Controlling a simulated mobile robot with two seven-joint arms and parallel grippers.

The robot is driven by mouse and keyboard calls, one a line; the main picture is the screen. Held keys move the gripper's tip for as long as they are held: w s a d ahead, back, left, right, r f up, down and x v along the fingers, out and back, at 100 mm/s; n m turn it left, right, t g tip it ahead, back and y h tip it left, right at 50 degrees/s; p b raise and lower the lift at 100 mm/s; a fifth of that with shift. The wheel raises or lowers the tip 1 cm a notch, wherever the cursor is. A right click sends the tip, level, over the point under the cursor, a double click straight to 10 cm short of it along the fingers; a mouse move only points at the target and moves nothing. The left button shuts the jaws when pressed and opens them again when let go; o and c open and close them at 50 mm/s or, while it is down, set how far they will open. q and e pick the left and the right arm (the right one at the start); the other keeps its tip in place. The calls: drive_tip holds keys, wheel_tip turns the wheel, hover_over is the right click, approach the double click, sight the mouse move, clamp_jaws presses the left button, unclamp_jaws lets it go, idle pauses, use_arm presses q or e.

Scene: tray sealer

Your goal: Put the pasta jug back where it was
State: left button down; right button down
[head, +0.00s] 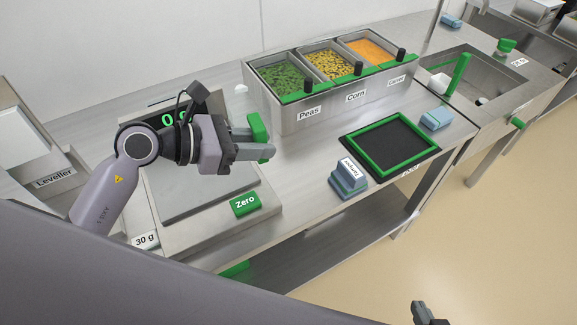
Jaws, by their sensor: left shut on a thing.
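My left gripper (266,143) is shut on a green handle-like part (257,126), held above the right rear side of the steel scale (205,190). The gripper covers part of it. I cannot make out a jug body, so I cannot tell from this view whether the green part belongs to the pasta jug. No other pasta jug is seen. My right gripper (427,314) shows only as a dark tip at the bottom edge, away from the table. I cannot tell whether it is open.
Bins of peas (281,79), corn (332,65) and carrot (375,51) stand behind. A sink (487,74) is farther right. Bare steel lies before the bins.

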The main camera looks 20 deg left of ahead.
use_arm(q)
drive_tip(key=w+d+r+n+t+y, duration=0.1)
drive_tip(key=w+d+r, duration=0.3)
drive_tip(key=d+r, duration=0.35)
drive_tip(key=shift+w+a+f+b, duration=0.15)
drive_tip(key=shift+f+b, duration=0.35)
drive_tip(key=shift+f, duration=4.45)
drive_tip(key=shift+w+a+f+b, duration=0.1)
drive_tip(key=shift+f+b, duration=0.4)
drive_tip(key=shift+f, duration=4.4)
drive_tip(key=shift+f, duration=0.45)
drive_tip(key=c, duration=0.9)
unclamp_jaws()
drive_tip(key=shift+s, duration=0.1)
drive_tip(key=shift+r, duration=0.15)
